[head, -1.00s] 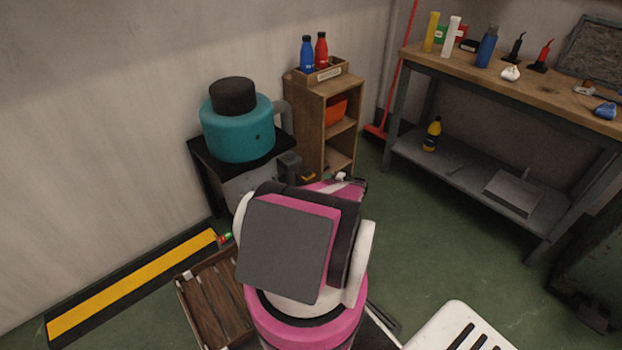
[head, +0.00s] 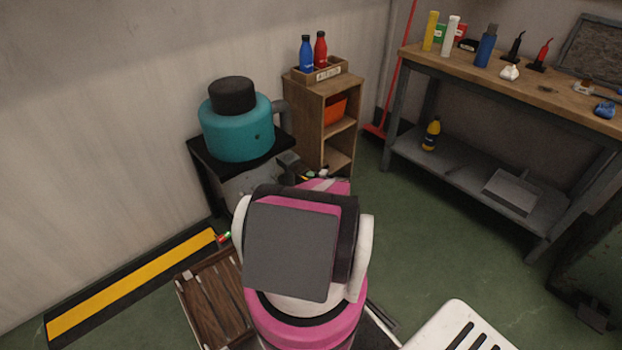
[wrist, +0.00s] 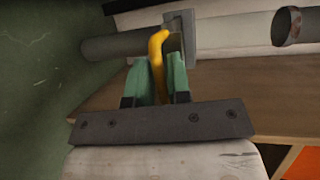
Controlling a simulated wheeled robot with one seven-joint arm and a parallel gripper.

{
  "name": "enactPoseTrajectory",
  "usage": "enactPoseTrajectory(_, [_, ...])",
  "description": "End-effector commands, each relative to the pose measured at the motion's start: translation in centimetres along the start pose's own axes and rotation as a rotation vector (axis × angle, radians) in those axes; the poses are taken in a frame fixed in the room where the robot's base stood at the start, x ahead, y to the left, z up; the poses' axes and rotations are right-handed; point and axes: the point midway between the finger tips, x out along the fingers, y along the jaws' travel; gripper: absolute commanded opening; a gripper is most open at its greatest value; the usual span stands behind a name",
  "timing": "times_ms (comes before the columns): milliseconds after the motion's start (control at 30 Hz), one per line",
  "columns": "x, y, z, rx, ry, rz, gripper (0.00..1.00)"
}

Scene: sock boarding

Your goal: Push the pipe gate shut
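The pipe gate (wrist: 180,32) is a grey plate fitting across a grey pipe in the wrist view. A darker pipe length (wrist: 112,46) runs left of it and a paler one (wrist: 235,36) runs right. A yellow handle (wrist: 158,48) stands at the gate. My gripper (wrist: 160,68) has green fingers on both sides of the handle, appearing closed against it. In the head view my gripper (head: 324,174) is beside the teal dust collector (head: 237,130), and my arm hides most of the gate area.
A wooden shelf (head: 325,98) with bottles and an orange bin stands just behind my gripper. A workbench (head: 500,80) is at the right, a wooden crate (head: 205,295) at the lower left. Green floor (head: 430,235) is open between my arm and the bench.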

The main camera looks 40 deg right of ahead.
Motion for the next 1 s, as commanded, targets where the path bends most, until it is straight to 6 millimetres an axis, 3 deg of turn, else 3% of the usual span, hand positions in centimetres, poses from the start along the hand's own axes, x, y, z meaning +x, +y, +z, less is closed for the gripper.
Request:
enactPoseTrajectory(333, [0.8,-0.1,-0.4,-0.001,-0.002,0.0,0.0])
enactPoseTrajectory(667, [6.2,-1.3,-2.7,-0.001,-0.003,0.0,0.0])
enactPoseTrajectory(967, [6.6,-1.4,-2.8,0.0,0.001,-0.001,0.0])
enactPoseTrajectory(1000, [6.6,-1.4,-2.8,0.0,0.001,-0.001,0.23])
